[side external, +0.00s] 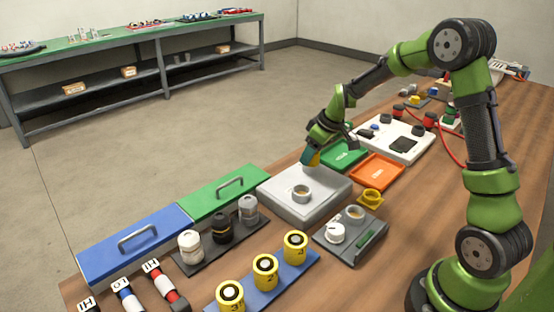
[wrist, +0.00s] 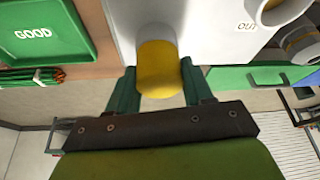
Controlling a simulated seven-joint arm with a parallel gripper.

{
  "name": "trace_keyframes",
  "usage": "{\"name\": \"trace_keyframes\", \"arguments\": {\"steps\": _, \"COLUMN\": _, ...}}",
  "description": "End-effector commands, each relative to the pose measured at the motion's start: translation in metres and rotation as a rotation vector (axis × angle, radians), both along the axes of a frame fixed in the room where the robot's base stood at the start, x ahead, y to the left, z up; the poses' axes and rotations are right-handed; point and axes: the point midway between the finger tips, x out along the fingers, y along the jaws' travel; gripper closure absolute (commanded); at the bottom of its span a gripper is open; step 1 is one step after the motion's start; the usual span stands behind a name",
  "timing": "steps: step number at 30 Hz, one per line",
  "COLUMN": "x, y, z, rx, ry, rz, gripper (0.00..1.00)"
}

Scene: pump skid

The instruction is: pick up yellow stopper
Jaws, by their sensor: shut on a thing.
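The yellow stopper (wrist: 158,72) sits between the two fingers of my gripper (wrist: 160,88) in the wrist view. My gripper is shut on it. A pale round neck (wrist: 156,34) of the white block shows directly beyond the stopper; I cannot tell whether the stopper is seated in it or apart. In the side view my gripper (side external: 312,160) points down at the back edge of the white block (side external: 290,205), and only a little of the yellow stopper (side external: 315,160) shows there.
A round port (side external: 301,192) stands open on the block, near an "OUT" label (wrist: 247,27). The green "GOOD" tray (side external: 345,154) and orange tray (side external: 377,171) lie close by. A green-lidded box (side external: 224,192) with a handle and a yellow ring-shaped part (side external: 371,197) flank the block.

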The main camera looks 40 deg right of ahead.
Motion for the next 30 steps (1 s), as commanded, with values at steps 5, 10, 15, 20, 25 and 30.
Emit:
{"name": "trace_keyframes", "arguments": {"steps": 5, "x": 0.000, "y": 0.000, "z": 0.000, "rx": 0.000, "ry": -0.001, "rz": 0.000, "gripper": 0.86}}
{"name": "trace_keyframes", "arguments": {"steps": 10, "x": 0.001, "y": 0.000, "z": 0.006, "rx": -0.002, "ry": -0.003, "rz": 0.000, "gripper": 0.86}}
{"name": "trace_keyframes", "arguments": {"steps": 15, "x": 0.001, "y": 0.000, "z": 0.025, "rx": -0.001, "ry": -0.005, "rz": 0.000, "gripper": 0.86}}
{"name": "trace_keyframes", "arguments": {"steps": 20, "x": -0.015, "y": 0.004, "z": 0.038, "rx": 0.000, "ry": 0.000, "rz": -0.001, "gripper": 0.86}}
{"name": "trace_keyframes", "arguments": {"steps": 25, "x": -0.057, "y": 0.014, "z": 0.042, "rx": -0.001, "ry": -0.001, "rz": -0.002, "gripper": 0.86}}
{"name": "trace_keyframes", "arguments": {"steps": 30, "x": -0.102, "y": 0.027, "z": 0.047, "rx": -0.001, "ry": -0.003, "rz": -0.002, "gripper": 0.86}}
